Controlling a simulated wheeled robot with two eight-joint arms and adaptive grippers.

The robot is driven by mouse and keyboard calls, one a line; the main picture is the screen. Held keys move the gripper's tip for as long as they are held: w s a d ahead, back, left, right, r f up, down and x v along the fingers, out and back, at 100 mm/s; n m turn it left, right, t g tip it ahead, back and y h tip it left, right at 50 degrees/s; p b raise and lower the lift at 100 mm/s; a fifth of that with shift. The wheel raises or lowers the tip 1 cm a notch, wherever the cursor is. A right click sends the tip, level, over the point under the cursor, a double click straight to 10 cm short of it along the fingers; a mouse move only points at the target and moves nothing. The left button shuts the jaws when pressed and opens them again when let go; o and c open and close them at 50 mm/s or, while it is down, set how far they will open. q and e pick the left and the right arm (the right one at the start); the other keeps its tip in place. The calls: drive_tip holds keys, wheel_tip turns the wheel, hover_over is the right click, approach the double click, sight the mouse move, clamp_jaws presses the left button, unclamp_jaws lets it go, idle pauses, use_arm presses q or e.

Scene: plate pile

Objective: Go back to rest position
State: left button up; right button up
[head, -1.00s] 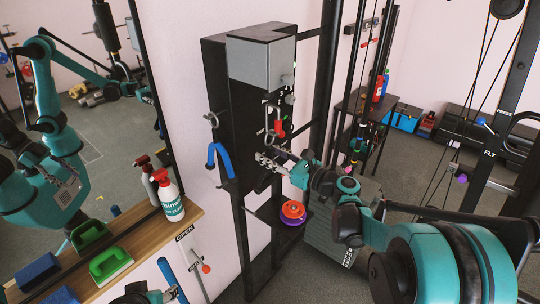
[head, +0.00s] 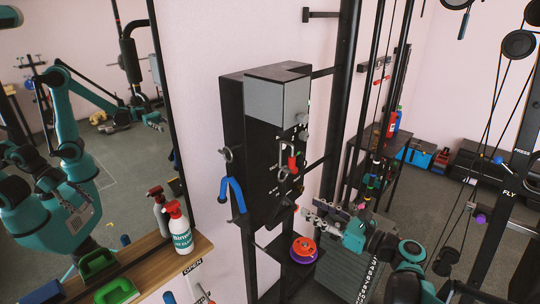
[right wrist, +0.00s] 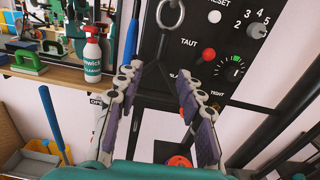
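My right gripper (head: 318,210) is in front of the lower right side of the black machine box (head: 262,165), apart from it. In the right wrist view the two fingers (right wrist: 162,115) are spread wide with nothing between them, below the panel with a red knob, a dial and a hanging ring (right wrist: 170,14). A red-orange disc on a purple one (head: 303,248) sits on a small shelf below the gripper. My left gripper does not show clearly in the head view; the teal arm at the left is in the mirror.
A wooden shelf (head: 160,262) at lower left holds a white spray bottle with a red top (head: 178,228) and a green-handled brush (head: 116,291). Dark vertical posts and cables stand at the right. A rack with bottles (head: 392,122) is behind.

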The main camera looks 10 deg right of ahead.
drive_tip(key=s+a+f+n+g+h, duration=0.3)
drive_tip(key=s+a+f+n+g, duration=0.2)
drive_tip(key=s+a+f+n, duration=0.45)
drive_tip(key=s+d+f+n+g+h, duration=0.1)
drive_tip(key=s+n+h, duration=0.3)
drive_tip(key=n, duration=0.5)
drive_tip(key=s+d+f+n+h+b, duration=0.1)
drive_tip(key=s+d+f+n+h, duration=0.2)
drive_tip(key=n, duration=0.6)
drive_tip(key=shift+s+d+f+n+g+h, duration=0.3)
drive_tip(key=shift+s+d+n+g+h, duration=0.15)
drive_tip(key=shift+s, duration=0.8)
drive_tip(key=shift+a, duration=0.15)
